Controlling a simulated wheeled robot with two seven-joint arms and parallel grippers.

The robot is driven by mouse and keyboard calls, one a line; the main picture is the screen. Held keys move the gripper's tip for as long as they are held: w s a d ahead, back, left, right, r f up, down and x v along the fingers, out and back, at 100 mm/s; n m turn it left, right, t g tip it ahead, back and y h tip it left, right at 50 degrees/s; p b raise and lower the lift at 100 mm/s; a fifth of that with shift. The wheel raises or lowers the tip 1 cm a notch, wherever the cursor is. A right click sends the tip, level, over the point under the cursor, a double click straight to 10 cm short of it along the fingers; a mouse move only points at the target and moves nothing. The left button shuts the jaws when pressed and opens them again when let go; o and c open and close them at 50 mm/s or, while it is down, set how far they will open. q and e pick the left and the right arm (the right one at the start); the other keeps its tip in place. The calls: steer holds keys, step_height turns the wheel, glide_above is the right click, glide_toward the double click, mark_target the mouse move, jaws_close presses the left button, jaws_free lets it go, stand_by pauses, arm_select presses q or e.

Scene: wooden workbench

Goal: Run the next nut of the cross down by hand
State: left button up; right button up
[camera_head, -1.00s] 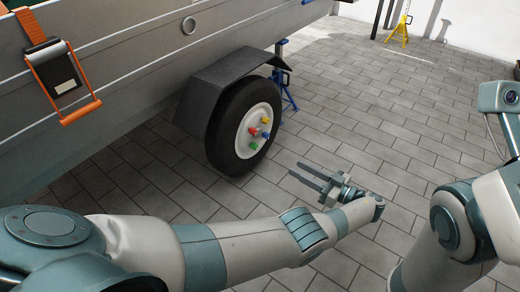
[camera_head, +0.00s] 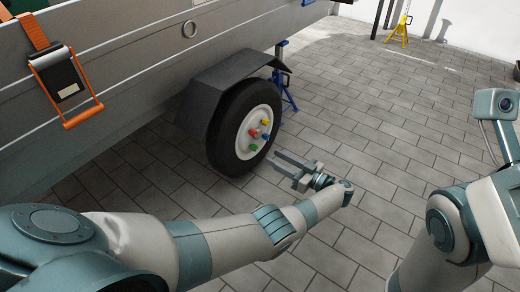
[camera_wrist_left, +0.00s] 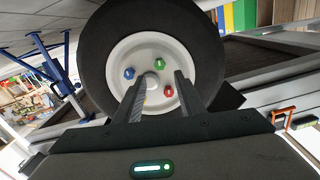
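The wheel has a black tire (camera_head: 222,150) and a white rim (camera_head: 244,142). Red (camera_head: 254,133), yellow (camera_head: 265,123), blue (camera_head: 265,135) and green (camera_head: 253,147) nuts sit around its hub. In the left wrist view, blue (camera_wrist_left: 129,73), green (camera_wrist_left: 160,62) and red (camera_wrist_left: 169,91) nuts show clearly; the yellow one is mostly hidden behind a finger. My left gripper (camera_head: 278,162) is open and empty, its parallel fingers pointing at the wheel from the lower right, apart from the nuts. It also shows in the left wrist view (camera_wrist_left: 159,80). My right gripper is out of view.
A grey fender (camera_head: 215,85) covers the tire's top, beside the trailer's side wall (camera_head: 130,75). An orange ratchet strap (camera_head: 65,85) hangs on that wall. A blue jack stand (camera_head: 285,92) stands behind the wheel, a yellow one (camera_head: 400,30) farther back. The paved floor (camera_head: 390,130) is clear.

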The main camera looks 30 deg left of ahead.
mark_target(256, 148)
arm_select(q)
steer(key=a, duration=0.8)
steer(key=shift+w+b, duration=0.3)
steer(key=shift+b, duration=0.05)
steer(key=shift+d, duration=0.1)
jaws_close()
